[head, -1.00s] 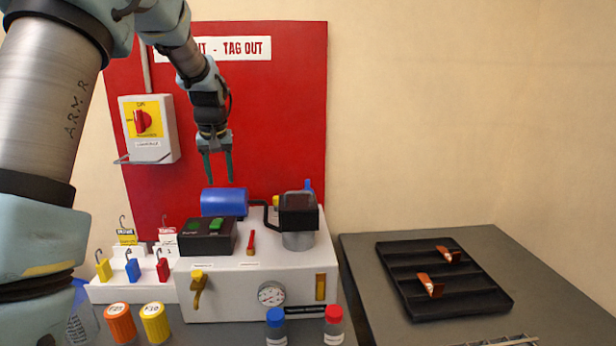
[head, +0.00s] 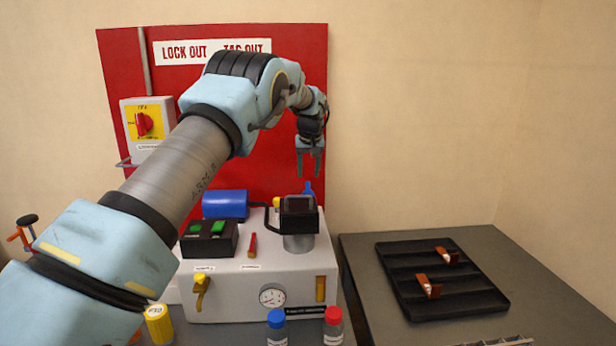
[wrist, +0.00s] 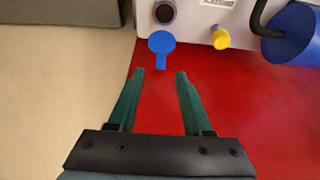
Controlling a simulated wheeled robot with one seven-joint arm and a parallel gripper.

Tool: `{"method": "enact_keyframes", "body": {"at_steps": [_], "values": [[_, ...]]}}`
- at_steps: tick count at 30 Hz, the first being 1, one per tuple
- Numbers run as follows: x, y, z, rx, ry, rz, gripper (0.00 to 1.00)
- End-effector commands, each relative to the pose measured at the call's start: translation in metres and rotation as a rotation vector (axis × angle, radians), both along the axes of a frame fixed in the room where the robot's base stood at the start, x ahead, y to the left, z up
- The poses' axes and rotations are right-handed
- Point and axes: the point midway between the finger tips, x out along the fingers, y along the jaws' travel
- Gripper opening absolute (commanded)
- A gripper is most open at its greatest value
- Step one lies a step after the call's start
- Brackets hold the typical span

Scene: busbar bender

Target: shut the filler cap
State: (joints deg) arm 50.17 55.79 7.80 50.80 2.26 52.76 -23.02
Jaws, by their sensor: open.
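The filler cap looks to be the blue round flap with a short tab (wrist: 160,44) in the wrist view. It stands open beside a dark round filler opening (wrist: 164,12) on the white machine. In the head view a bit of blue cap (head: 308,188) shows behind the dark bending head. My gripper (head: 310,173) is open and empty, pointing down just above the cap. In the wrist view my gripper's fingertips (wrist: 160,73) are apart, with the cap's tab ahead between them, not visibly touched. The opening is hidden in the head view.
A yellow knob (wrist: 221,39) and a blue cylinder (wrist: 291,35) are near the cap. The bending head (head: 299,218) stands in front of it. The red lockout board (head: 270,120) is close behind. A black tray (head: 395,287) lies on the right table.

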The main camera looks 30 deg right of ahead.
Motion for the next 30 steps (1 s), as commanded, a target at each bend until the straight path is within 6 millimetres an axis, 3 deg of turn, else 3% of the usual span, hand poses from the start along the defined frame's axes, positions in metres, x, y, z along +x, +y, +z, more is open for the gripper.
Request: {"method": "enact_keyframes", "body": {"at_steps": [9, 20, 30], "values": [[0.015, -0.007, -0.037, 0.000, 0.000, 0.001, 0.50], [0.017, -0.007, -0.043, -0.001, -0.001, 0.000, 0.50], [0.017, -0.007, -0.043, 0.000, -0.001, 0.000, 0.13]]}}
